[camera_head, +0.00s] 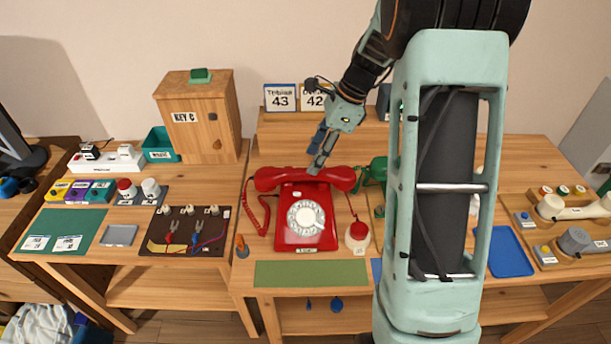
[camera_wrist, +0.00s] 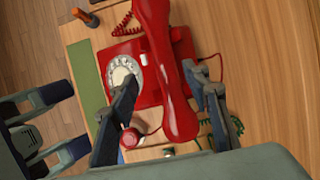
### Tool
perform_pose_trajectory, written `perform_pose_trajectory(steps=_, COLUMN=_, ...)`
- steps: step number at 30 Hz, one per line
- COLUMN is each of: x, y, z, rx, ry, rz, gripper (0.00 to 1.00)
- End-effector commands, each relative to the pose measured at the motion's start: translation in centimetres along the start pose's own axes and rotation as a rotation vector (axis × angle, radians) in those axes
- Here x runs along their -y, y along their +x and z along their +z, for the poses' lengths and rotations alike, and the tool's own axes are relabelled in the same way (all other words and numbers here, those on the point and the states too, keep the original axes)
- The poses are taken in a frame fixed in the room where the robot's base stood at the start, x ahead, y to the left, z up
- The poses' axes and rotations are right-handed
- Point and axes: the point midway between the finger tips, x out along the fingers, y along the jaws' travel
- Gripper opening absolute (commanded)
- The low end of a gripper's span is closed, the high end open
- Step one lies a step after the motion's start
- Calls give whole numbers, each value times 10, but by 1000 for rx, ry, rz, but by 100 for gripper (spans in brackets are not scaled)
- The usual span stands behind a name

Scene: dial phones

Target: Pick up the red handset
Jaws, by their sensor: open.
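A red dial phone (camera_head: 305,219) with a white dial stands on the middle table. Its red handset (camera_head: 268,179) lies across the top of the phone in the head view. My gripper (camera_head: 318,152) is above the handset near its middle. In the wrist view the handset (camera_wrist: 168,70) runs between the two open fingers of my gripper (camera_wrist: 165,95). I cannot tell whether either finger touches it. The phone body (camera_wrist: 118,68) and its dial show behind the left finger. A red coiled cord (camera_head: 264,213) hangs at the phone's left side.
A red-and-white round knob (camera_head: 357,236) stands right of the phone. A green phone (camera_head: 376,171) is partly hidden behind my arm. A green mat (camera_head: 311,273) lies in front. Number cards (camera_head: 281,97) stand behind. A wooden key box (camera_head: 199,115) is at the left.

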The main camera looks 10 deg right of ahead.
Motion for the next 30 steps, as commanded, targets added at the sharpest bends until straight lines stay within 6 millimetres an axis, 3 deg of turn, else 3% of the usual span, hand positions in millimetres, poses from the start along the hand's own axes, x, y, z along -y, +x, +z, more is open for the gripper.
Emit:
perform_pose_trajectory(steps=8, x=2, y=25, z=0, rx=0, ry=-1, rz=-1, gripper=44)
perform_pose_trajectory(steps=16, x=7, y=63, z=-2, rx=-1, ry=-1, rz=0, gripper=44)
perform_pose_trajectory(steps=25, x=8, y=69, z=-2, rx=-1, ry=-2, rz=-3, gripper=44)
perform_pose_trajectory(steps=30, x=7, y=69, z=-2, rx=-1, ry=-2, rz=-3, gripper=27)
